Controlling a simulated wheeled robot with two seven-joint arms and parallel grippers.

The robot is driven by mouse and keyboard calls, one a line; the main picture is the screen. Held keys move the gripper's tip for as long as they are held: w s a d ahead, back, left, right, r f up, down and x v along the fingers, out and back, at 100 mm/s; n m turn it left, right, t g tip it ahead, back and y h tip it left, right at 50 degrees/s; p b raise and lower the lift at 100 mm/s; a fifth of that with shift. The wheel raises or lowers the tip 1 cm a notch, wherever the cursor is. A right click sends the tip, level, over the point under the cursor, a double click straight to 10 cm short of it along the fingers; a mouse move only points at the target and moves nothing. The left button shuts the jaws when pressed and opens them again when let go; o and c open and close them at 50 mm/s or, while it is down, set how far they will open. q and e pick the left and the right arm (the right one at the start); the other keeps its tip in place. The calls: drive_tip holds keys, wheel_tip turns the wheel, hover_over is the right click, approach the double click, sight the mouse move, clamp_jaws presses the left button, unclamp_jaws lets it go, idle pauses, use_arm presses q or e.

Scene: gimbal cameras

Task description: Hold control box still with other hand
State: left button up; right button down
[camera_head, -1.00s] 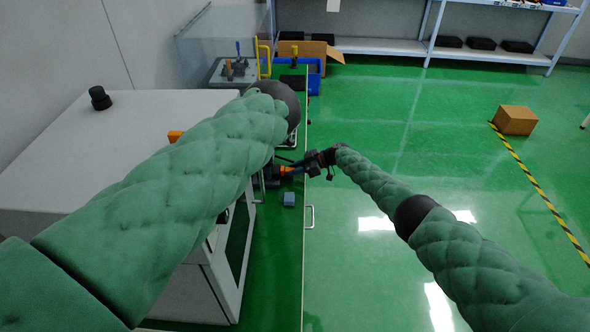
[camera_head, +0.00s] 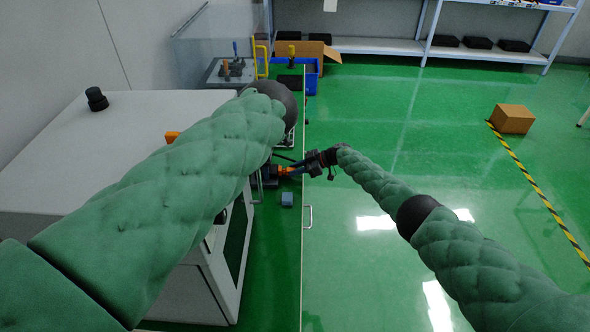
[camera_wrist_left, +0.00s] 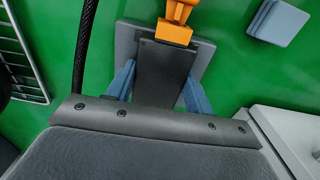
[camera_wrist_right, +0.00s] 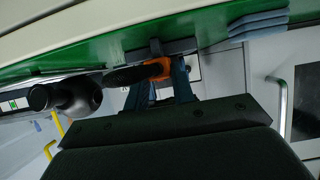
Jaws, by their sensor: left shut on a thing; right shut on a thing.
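The control box appears to be the dark block on a grey plate; its dark face (camera_wrist_left: 163,70) fills the middle of the left wrist view. My left gripper (camera_wrist_left: 158,88) is shut on it, with one blue finger on each side. An orange part (camera_wrist_left: 174,28) sits at the far end of the box and also shows in the head view (camera_head: 285,171). My right gripper (camera_head: 298,168) is shut at this orange part, which lies between its blue fingers in the right wrist view (camera_wrist_right: 157,68). Its exact contact is partly hidden.
A small blue-grey block (camera_head: 287,199) lies on the green tabletop near the front edge. A white machine cabinet (camera_head: 90,150) stands at left. A black cable (camera_wrist_left: 84,45) runs beside the box. A blue bin (camera_head: 312,80) stands farther back.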

drive_tip(key=shift+d, duration=0.6)
idle(0.4)
drive_tip(key=d, duration=0.2)
drive_tip(key=shift+d, duration=0.35)
idle(0.4)
use_arm(q)
drive_tip(key=o, duration=1.1)
drive_tip(key=shift+o, duration=0.2)
drive_tip(key=shift+r, duration=0.1)
drive_tip(key=shift+r, duration=3.5)
wheel_tip(320, 180, up, 4)
drive_tip(key=p, duration=0.3)
drive_tip(key=shift+f, duration=0.2)
use_arm(e)
wheel_tip(320, 180, up, 4)
